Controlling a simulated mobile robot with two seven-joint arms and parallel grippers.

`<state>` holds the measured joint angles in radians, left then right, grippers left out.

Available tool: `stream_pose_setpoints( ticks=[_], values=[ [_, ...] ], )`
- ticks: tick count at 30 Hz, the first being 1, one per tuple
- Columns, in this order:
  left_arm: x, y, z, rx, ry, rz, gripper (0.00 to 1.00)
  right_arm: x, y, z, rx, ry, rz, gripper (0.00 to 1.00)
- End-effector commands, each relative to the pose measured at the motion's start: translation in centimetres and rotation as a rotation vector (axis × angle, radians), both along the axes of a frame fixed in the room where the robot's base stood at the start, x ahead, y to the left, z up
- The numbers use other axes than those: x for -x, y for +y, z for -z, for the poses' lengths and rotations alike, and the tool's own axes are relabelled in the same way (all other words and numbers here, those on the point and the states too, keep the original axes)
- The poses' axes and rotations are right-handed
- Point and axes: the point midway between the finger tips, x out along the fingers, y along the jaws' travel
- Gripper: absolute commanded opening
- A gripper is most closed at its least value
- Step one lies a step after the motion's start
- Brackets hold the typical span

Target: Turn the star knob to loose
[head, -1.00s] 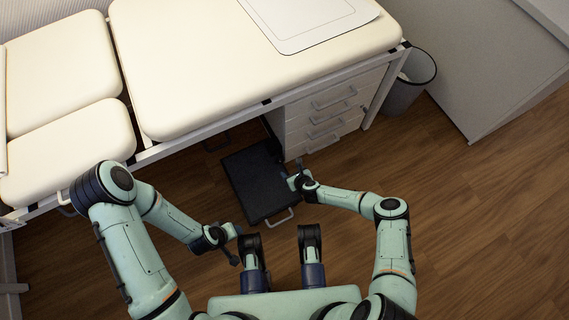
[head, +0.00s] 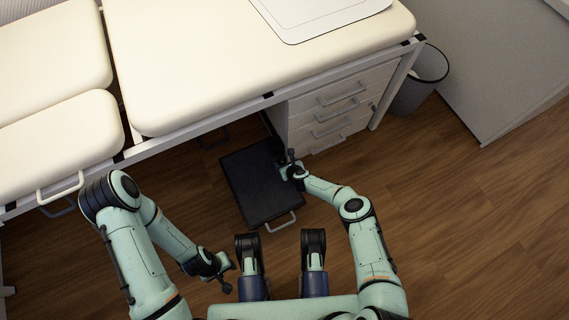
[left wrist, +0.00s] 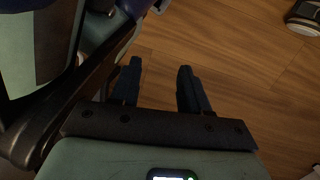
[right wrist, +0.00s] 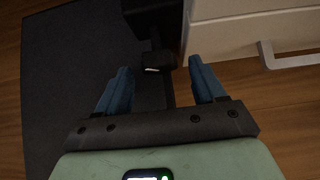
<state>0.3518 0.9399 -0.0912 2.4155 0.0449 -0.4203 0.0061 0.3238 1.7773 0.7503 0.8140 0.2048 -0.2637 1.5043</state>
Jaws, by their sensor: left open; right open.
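No star-shaped knob can be made out clearly. In the right wrist view a dark block with a narrower stem (right wrist: 152,22) stands ahead of my right gripper (right wrist: 158,66), beside the drawer unit. Its lower end is near the gap between the fingertips; contact cannot be told, and whether it carries the knob is unclear. My right gripper is open, over the black step platform (head: 252,200) under the couch in the head view. My left gripper (left wrist: 159,68) is open and empty above the wooden floor, close to my base.
The cream padded couch (head: 215,60) and its frame overhang the area. A white drawer unit (head: 335,108) with several handles stands just beyond my right gripper. A grey bin (head: 420,85) stands to its right. Wooden floor at the right is clear.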

Motion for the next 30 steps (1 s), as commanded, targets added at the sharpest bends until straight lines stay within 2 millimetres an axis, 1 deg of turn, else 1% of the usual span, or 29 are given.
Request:
stream_pose_setpoints(
  ticks=[3, 6, 14, 15, 17, 18, 19, 23, 30],
  values=[
    [0.94, 0.09, 0.47, 0.002, 0.031, -0.004, 0.45, -0.44, 0.21, 0.4, 0.001, -0.001, -0.001, 0.69],
    [1.31, 0.14, 0.55, 0.002, 0.043, -0.005, 0.45, -0.56, 0.28, 0.48, -0.001, -0.002, -0.001, 0.69],
    [1.38, 0.14, 0.53, 0.003, 0.045, -0.004, 0.45, -0.58, 0.25, 0.46, 0.0, -0.001, -0.001, 0.69],
    [1.36, 0.14, 0.53, 0.003, 0.045, -0.004, 0.45, -0.58, 0.25, 0.46, 0.0, -0.001, -0.001, 0.56],
    [1.35, 0.14, 0.52, 0.003, 0.045, -0.004, 0.45, -0.58, 0.25, 0.46, 0.0, -0.002, -0.001, 0.37],
    [1.35, 0.14, 0.52, 0.003, 0.044, -0.004, 0.45, -0.58, 0.25, 0.46, 0.0, -0.002, -0.001, 0.23],
    [1.34, 0.13, 0.52, 0.003, 0.044, -0.003, 0.45, -0.57, 0.24, 0.45, 0.0, -0.002, -0.001, 0.14],
    [1.31, 0.13, 0.51, 0.003, 0.042, -0.004, 0.45, -0.56, 0.3, 0.46, 0.006, -0.005, -0.001, 0.13],
    [0.98, 0.08, 0.4, 0.003, 0.032, -0.003, 0.45, -0.54, 0.38, 0.41, 0.11, -0.048, -0.001, 0.13]
  ],
)
